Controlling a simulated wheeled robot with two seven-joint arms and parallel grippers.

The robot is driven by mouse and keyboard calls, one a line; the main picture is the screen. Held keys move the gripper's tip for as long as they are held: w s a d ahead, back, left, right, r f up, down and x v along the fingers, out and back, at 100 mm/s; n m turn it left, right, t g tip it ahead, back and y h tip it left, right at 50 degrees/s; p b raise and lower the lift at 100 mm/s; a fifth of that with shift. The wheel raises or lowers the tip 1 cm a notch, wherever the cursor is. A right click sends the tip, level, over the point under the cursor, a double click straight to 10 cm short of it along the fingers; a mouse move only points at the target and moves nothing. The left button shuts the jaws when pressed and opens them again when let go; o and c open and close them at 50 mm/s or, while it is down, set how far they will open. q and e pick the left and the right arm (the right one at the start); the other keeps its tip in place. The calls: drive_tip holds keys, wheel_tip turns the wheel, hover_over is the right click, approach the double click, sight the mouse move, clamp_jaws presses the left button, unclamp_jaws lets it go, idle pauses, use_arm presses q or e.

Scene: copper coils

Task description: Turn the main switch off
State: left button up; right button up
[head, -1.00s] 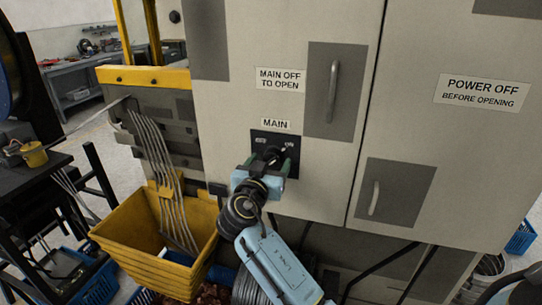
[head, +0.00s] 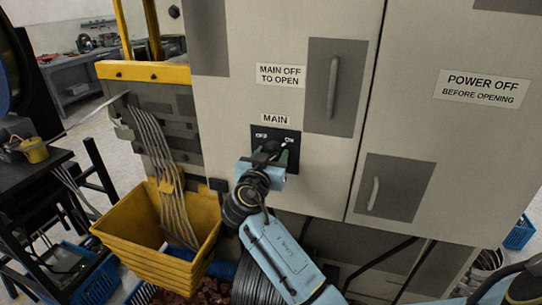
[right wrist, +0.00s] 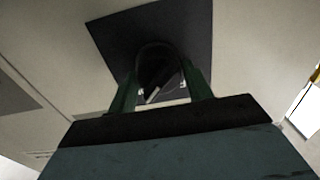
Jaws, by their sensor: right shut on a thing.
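The main switch is a dark plate (head: 291,157) on the grey cabinet door, under a MAIN label (head: 275,119). Its OFF mark is at the left and its ON mark at the right. My right gripper (head: 270,152) is at the plate, shut on the dark switch knob. In the right wrist view the green fingers stand on either side of the round knob (right wrist: 158,65), which shows a pale mark at its lower edge. The knob is mostly hidden in the head view, so I cannot tell its exact angle. My left gripper is not in view.
A door handle (head: 332,88) is above right of the switch, and another handle (head: 373,193) is lower right. Stacked yellow bins (head: 140,232) stand lower left under hanging grey strips (head: 165,150). A dark coil (head: 258,283) lies below my right arm.

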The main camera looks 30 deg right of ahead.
drive_tip(key=shift+n, duration=0.4)
drive_tip(key=n, duration=0.6)
drive_tip(key=shift+w+a, duration=0.1)
drive_tip(key=n+p, duration=0.1)
drive_tip(key=n, duration=0.2)
drive_tip(key=n+p, duration=0.2)
drive_tip(key=n, duration=0.2)
drive_tip(key=shift+w, duration=0.1)
drive_tip(key=shift+f+n+p, duration=0.1)
drive_tip(key=shift+n+p, duration=1)
drive_tip(key=shift+n, duration=1)
drive_tip(key=o, duration=0.9)
drive_tip(key=shift+f, duration=0.1)
